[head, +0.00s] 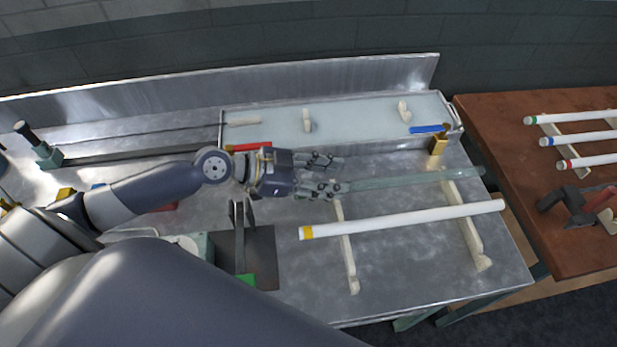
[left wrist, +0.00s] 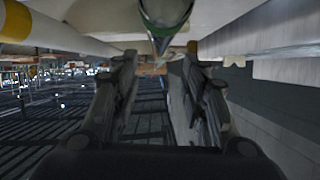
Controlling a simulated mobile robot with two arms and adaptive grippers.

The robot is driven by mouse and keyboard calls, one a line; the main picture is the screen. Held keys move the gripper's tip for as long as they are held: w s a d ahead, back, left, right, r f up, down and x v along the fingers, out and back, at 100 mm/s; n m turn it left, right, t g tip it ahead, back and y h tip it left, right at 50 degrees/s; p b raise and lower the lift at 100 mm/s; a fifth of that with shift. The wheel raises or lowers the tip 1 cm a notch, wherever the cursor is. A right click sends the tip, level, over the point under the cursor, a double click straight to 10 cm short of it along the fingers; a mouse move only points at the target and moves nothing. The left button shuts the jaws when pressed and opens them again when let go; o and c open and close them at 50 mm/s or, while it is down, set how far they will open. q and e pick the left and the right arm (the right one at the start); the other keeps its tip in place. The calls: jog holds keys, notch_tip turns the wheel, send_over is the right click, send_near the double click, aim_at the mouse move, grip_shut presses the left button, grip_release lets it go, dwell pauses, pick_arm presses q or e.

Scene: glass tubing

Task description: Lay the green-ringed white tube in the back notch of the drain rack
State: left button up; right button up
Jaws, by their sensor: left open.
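The green-ringed white tube (head: 575,118) lies on a support on the brown table at the right, behind a blue-ringed and a red-ringed white tube. The drain rack has two pale notched rails, a left one (head: 348,262) and a right one (head: 472,240). A translucent greenish tube (head: 410,181) lies across their back part, and a yellow-ringed white tube (head: 400,219) lies across them further forward. My left gripper (head: 331,176) is open at the left end of the greenish tube. In the left wrist view a round tube end (left wrist: 165,14) shows above and between the fingers. My right gripper is not in view.
A shallow pale tray (head: 270,121) with pegs stands along the back of the metal bench. A brass block (head: 437,146) stands at its right front corner. A dark clamp (head: 568,204) sits on the brown table. A gap separates the two tables.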

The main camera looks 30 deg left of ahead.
pick_arm(q)
jog(key=b+v, duration=0.1)
jog(key=v, duration=0.3)
jog(key=shift+s+a+f, duration=0.1)
jog(key=shift+s+a+r, duration=0.2)
jog(key=shift+a+r, duration=0.05)
jog(key=shift+r, duration=0.1)
dwell(0.7)
